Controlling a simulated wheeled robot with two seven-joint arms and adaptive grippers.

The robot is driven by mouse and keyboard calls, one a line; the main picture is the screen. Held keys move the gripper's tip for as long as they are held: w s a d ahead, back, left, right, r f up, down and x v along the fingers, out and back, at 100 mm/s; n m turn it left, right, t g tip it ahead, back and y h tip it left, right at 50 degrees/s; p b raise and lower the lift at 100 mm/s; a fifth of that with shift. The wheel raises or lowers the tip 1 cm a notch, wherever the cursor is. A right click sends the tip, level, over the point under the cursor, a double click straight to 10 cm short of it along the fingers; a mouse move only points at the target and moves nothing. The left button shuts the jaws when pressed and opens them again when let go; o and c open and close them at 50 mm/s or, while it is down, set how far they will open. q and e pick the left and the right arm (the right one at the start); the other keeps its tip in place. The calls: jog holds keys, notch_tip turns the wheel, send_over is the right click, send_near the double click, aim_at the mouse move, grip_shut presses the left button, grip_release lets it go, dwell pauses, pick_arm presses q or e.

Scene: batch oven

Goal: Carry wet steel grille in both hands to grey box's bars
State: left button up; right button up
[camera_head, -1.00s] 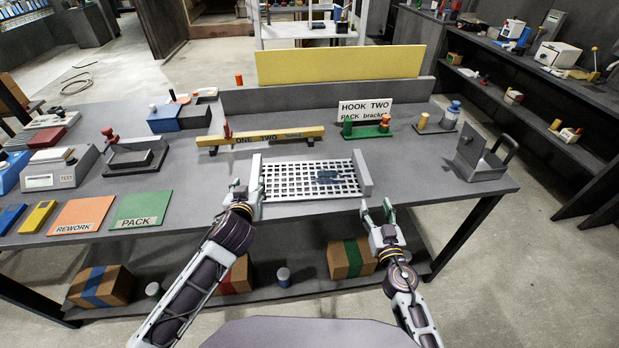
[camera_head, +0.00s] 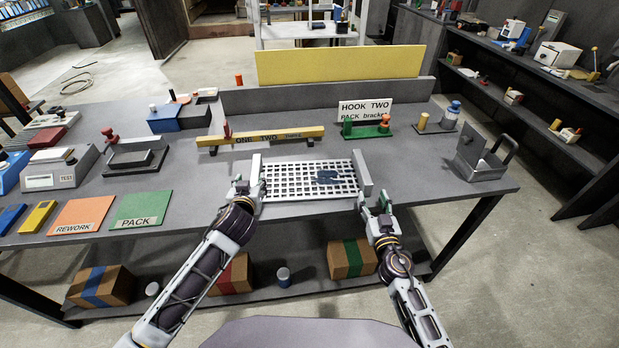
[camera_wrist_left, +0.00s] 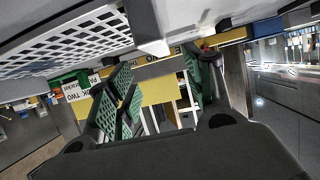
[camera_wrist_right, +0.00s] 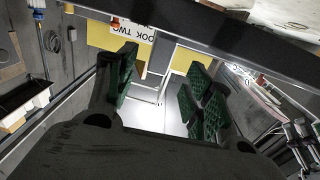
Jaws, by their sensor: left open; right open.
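The pale steel grille (camera_head: 300,188) lies between two grey upright side bars, left (camera_head: 257,166) and right (camera_head: 365,178), near the table's front edge. A dark wet-looking patch (camera_head: 330,177) is on its right half. My left gripper (camera_head: 248,188) is open at the grille's front left corner, and the grille (camera_wrist_left: 65,45) shows above its spread green fingers (camera_wrist_left: 160,88). My right gripper (camera_head: 375,203) is open just in front of the right side bar; its spread fingers (camera_wrist_right: 160,92) have nothing between them. Contact with the grille cannot be told.
A grey open box with a handle (camera_head: 480,168) stands at the table's right end. A yellow beam (camera_head: 260,139) lies behind the grille, with a sign (camera_head: 366,109) beyond. Orange (camera_head: 82,216) and green (camera_head: 141,210) mats lie left. Table between grille and grey box is clear.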

aim_at(255, 172)
pick_arm(q)
jog(key=shift+x, duration=5.25)
pick_arm(e)
jog(key=shift+w+a, duration=0.2)
jog(key=shift+w, duration=1.55)
jog(key=shift+w+a, duration=0.2)
jog(key=shift+w, duration=1.5)
jog(key=shift+w+a, duration=0.2)
jog(key=shift+w, duration=1.55)
pick_arm(q)
grip_shut()
pick_arm(e)
grip_shut()
